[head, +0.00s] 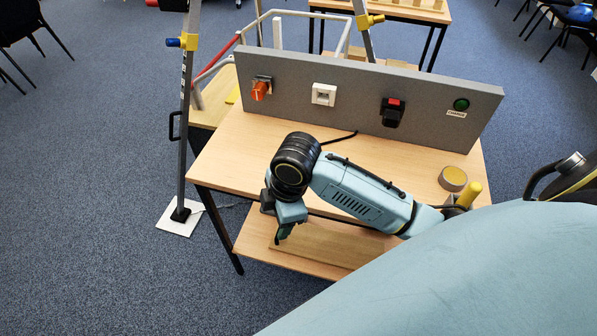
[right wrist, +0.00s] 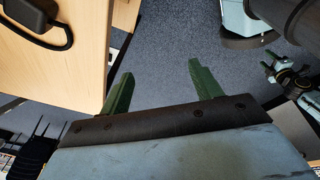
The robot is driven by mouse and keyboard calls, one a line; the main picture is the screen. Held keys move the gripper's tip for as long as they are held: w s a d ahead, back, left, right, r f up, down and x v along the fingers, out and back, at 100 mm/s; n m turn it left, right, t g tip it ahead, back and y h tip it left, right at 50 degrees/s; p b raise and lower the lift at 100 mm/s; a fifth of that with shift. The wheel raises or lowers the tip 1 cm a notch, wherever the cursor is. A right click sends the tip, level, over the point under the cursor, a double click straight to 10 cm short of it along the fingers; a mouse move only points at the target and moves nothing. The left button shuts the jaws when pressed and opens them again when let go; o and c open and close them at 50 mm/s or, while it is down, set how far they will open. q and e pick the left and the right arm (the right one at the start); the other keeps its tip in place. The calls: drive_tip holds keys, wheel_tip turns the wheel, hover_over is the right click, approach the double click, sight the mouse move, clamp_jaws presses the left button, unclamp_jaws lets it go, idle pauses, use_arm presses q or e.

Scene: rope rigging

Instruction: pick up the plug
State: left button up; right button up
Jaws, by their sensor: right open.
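The plug (right wrist: 30,10) seems to be the black block with a looped black cord at the top left of the right wrist view, lying on the wooden table top (right wrist: 62,65). In the head view, a black cord (head: 340,137) shows on the table, but my right arm hides the block. My right gripper (head: 281,237) is over the table's front edge, pointing down, with nothing held. In the right wrist view its two green fingers (right wrist: 157,82) stand wide apart over floor, to the side of the table and apart from the plug.
A grey panel (head: 300,75) with an orange knob, a white socket, a red-black switch and a green button stands along the table's back. A tape roll (head: 452,178) and a yellow-topped object (head: 469,195) are at the right. A lower shelf (head: 315,245) juts out in front.

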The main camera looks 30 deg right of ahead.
drive_tip(key=w+d+r+n+g+h, duration=0.2)
drive_tip(key=w+d+r+n, duration=0.4)
drive_tip(key=w+d+r, duration=0.45)
drive_tip(key=f, duration=0.5)
drive_tip(key=d+f+b, duration=0.1)
drive_tip(key=f, duration=0.3)
drive_tip(key=f+b, duration=0.1)
drive_tip(key=f, duration=0.4)
drive_tip(key=shift+w+d+f, duration=0.15)
drive_tip(key=shift+w+f, duration=0.1)
drive_tip(key=shift+f, duration=0.05)
drive_tip(key=shift+c, duration=0.3)
drive_tip(key=shift+r, duration=0.1)
drive_tip(key=c, duration=1)
